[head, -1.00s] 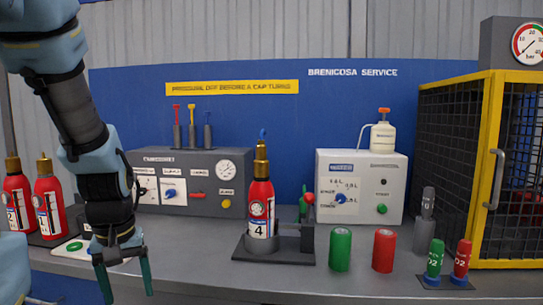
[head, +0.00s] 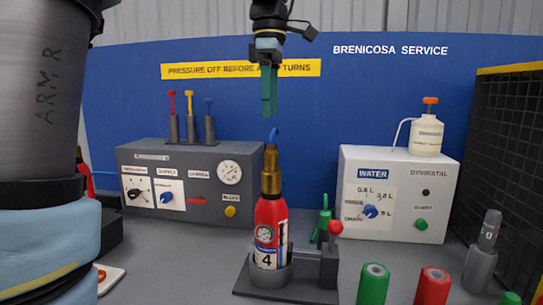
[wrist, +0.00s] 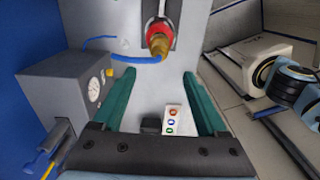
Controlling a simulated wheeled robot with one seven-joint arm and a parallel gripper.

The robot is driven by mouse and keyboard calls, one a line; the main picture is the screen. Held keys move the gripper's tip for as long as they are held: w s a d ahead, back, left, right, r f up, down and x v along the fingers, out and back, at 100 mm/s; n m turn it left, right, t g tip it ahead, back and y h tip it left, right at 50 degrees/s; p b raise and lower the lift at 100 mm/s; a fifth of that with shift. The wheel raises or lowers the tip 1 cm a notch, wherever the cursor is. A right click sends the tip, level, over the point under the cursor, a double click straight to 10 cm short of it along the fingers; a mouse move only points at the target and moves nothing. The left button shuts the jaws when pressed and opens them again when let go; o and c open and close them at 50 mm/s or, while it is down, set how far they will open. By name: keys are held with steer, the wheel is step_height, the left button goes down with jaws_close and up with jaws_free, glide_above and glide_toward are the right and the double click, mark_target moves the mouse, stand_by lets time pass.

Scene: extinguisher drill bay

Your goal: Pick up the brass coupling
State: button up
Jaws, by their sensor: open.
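The brass coupling (head: 271,170) sits upright on top of the red extinguisher marked 4 (head: 270,222), with a short blue hose (head: 273,136) curving out of its top. The extinguisher stands in a dark clamp stand on the bench. My gripper (head: 268,112) points down above the coupling, apart from it, and its green fingers overlap in the head view. In the wrist view the fingers of my gripper (wrist: 160,75) are spread and empty. The coupling (wrist: 160,42) shows there beyond the fingertips, with the blue hose (wrist: 135,58) running left from it.
A grey control panel (head: 190,150) with three upright plungers stands at left. A white water unit (head: 395,160) stands at right. A red-knobbed post (head: 335,228) rises beside the extinguisher. Green (head: 373,285) and red (head: 433,288) cylinders stand in front right, near a black mesh cage.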

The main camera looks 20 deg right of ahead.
mark_target(271, 148)
step_height(271, 148, down, 5)
steer(key=shift+f, duration=0.1)
steer(key=shift+d+f+p, duration=0.15)
steer(key=shift+f+p, duration=0.75)
steer(key=shift+f, duration=1.65)
jaws_close()
